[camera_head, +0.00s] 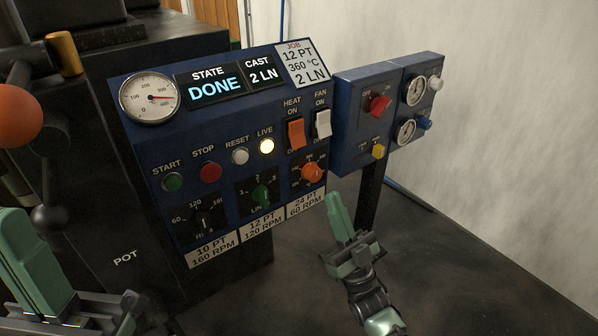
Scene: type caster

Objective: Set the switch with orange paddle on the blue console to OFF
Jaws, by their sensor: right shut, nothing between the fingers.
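The blue console (150,140) fills the middle of the view. Its orange-paddle switch (296,134) sits at the upper right under the HEAT label, with ON above it and an OFF label partly showing below it. I cannot tell for sure which way the paddle is tilted. My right gripper (336,205) is shut and empty. It shows below and to the right of the switch, by the console's lower right corner, with its fingers pointing up. My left gripper (75,275) is at the lower left, partly cut off by the frame, and its opening is unclear.
A white-paddle FAN switch (322,123) is just right of the orange one. An orange knob (312,173) sits below. A smaller blue panel (345,115) with a red knob and gauges stands at right. Dark machinery is at left; floor is clear at lower right.

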